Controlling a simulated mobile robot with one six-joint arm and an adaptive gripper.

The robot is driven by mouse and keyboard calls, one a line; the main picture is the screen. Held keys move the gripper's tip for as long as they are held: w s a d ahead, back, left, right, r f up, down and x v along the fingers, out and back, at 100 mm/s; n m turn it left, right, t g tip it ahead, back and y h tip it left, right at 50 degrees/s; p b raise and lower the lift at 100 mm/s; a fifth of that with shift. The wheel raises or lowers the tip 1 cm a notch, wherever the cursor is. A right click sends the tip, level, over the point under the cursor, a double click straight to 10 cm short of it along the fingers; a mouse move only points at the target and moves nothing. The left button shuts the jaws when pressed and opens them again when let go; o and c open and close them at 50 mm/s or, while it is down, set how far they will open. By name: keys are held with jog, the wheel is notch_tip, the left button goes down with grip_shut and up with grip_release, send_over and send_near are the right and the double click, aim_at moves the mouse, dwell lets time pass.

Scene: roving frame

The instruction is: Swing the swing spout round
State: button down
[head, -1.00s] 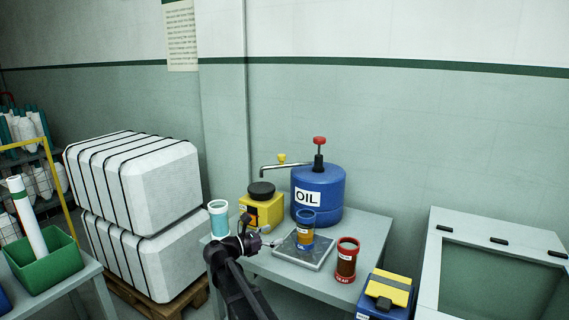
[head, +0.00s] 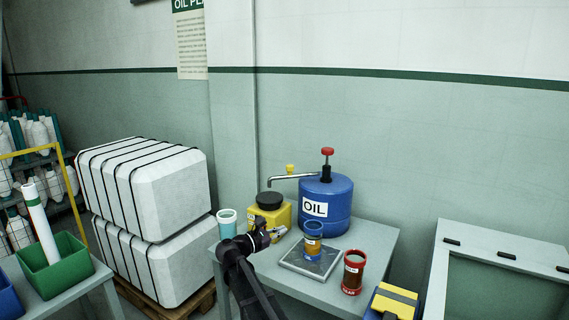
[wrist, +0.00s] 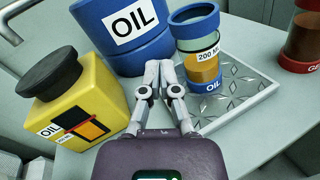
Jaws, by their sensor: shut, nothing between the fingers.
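The swing spout (head: 292,177) is a thin metal tube reaching left from the top of the blue OIL drum (head: 337,207). It has a yellow knob (head: 290,168) near its outer end, and a red-topped pump stands on the drum. In the wrist view, part of a metal tube (wrist: 8,24) shows at the top left, and the drum (wrist: 122,34) is at the top. My gripper (head: 281,231) is shut and empty, low in front of the drum and below the spout. In the wrist view its fingertips (wrist: 159,66) point toward the drum's base.
A yellow can (head: 283,216) with a black cap stands left of the drum. An oil measure (head: 313,238) stands on a metal tray (head: 327,263). A red container (head: 353,270) is to the right, a teal cup (head: 227,223) to the left. White bales (head: 150,195) stand left of the table.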

jog(key=w+r+m+t+y+p, duration=0.3)
jog(key=w+r+m+t+p, duration=0.1)
jog(key=w+r+p, duration=0.25)
jog(key=m+t+y+p, duration=0.2)
jog(key=m+y+p, duration=0.1)
jog(key=p, duration=0.2)
send_near(295, 176)
jog(key=a+r, duration=0.2)
jog(key=a, duration=0.1)
jog(key=shift+w+a+r+m+t+y+p, duration=0.2)
jog(key=shift+w+r+m+t+y+p, duration=0.2)
jog(key=shift+w+r+m+y, duration=0.25)
jog(key=x, duration=1)
